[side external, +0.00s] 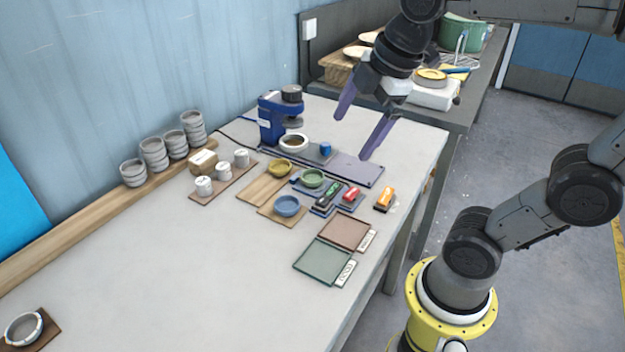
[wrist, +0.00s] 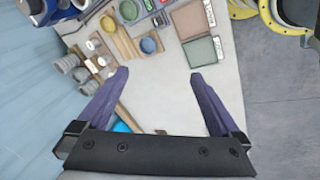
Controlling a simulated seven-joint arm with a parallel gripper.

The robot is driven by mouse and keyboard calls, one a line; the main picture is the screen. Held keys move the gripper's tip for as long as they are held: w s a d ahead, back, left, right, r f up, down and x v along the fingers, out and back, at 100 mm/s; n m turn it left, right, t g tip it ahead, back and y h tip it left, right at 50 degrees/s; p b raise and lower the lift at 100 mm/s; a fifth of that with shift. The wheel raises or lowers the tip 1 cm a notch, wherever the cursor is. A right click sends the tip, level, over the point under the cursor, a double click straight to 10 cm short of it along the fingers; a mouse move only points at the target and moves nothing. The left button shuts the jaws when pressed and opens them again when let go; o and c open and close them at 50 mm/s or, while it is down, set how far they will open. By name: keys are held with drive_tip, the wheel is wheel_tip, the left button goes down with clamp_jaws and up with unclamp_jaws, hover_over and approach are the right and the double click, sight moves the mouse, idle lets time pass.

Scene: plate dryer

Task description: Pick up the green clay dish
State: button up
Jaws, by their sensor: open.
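The green clay dish (side external: 312,178) is a small round bowl on a dark blue board in the middle of the table. It also shows in the wrist view (wrist: 130,11) at the top, left of centre. A yellow dish (side external: 280,168) sits left of it on a wooden board. A blue dish (side external: 287,206) sits nearer the camera on another board. My gripper (side external: 358,126) is open and empty, held above the far right part of the table, apart from the dishes. Its two purple fingers are spread wide in the wrist view (wrist: 155,78).
A blue machine (side external: 269,121) stands behind the dishes. Stacked grey bowls (side external: 155,153) line the wall at left. Red, green and orange small blocks (side external: 384,199) lie right of the green dish. The front table surface (side external: 190,265) is largely clear.

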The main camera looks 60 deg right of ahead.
drive_tip(key=w+d+n+g, duration=0.1)
drive_tip(key=w+d+n, duration=0.2)
drive_tip(key=w, duration=0.4)
drive_tip(key=n+g, duration=0.1)
drive_tip(key=g, duration=0.2)
hover_over(312, 180)
drive_tip(key=f, duration=1.6)
drive_tip(key=shift+s+a+f, duration=0.15)
drive_tip(key=shift+s+a, duration=0.15)
drive_tip(key=shift+w+d+f, duration=0.15)
drive_tip(key=shift+d+f, duration=0.05)
drive_tip(key=shift+f, duration=1.35)
drive_tip(key=shift+w+d+f, duration=0.1)
drive_tip(key=shift+d+f, duration=0.05)
drive_tip(key=shift+f, duration=1.35)
drive_tip(key=c, duration=1.5)
